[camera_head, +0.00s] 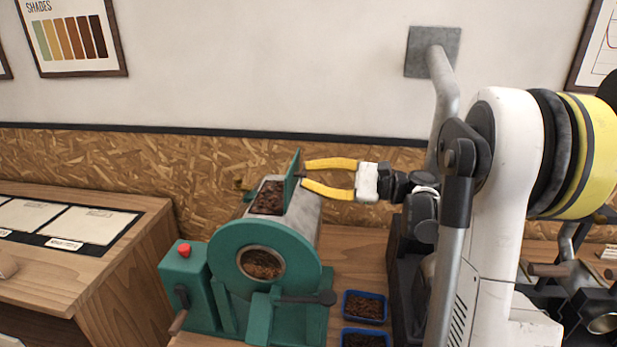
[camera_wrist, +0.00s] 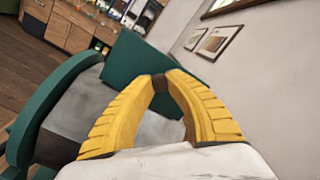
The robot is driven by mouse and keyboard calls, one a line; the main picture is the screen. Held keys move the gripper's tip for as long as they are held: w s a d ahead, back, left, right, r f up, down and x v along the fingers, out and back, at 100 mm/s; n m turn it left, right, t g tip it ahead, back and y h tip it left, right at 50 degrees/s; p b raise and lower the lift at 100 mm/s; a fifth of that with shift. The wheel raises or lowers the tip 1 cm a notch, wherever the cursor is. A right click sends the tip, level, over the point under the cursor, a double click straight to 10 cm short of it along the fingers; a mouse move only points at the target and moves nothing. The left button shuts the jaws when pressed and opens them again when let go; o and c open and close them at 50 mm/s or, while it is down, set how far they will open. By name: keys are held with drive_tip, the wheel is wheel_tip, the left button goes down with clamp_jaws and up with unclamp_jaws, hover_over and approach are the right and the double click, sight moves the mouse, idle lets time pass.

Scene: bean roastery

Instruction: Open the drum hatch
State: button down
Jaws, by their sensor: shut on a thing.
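The green roaster (camera_head: 262,250) stands on a wooden bench, with a round front opening showing beans. Its drum hatch (camera_head: 292,178) is a green panel standing upright at the right edge of the top opening. Dark beans (camera_head: 269,197) show in that opening. My gripper (camera_head: 304,173) reaches in from the right, its yellow fingers shut on a small dark knob on the hatch's right face. In the wrist view, my gripper (camera_wrist: 160,84) has its fingertips closed around the dark knob, with the green hatch (camera_wrist: 143,70) behind it. The fingers hide part of the knob.
Two blue trays of beans (camera_head: 365,307) sit to the right of the roaster. A dark lever (camera_head: 308,298) sticks out at its front right, and a red button (camera_head: 184,249) tops the green box at left. A grey pipe (camera_head: 447,90) runs from the wall behind my arm.

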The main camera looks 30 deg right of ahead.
drive_tip(key=c, duration=1.2)
unclamp_jaws()
drive_tip(key=shift+c, duration=0.2)
wheel_tip(320, 180, up, 10)
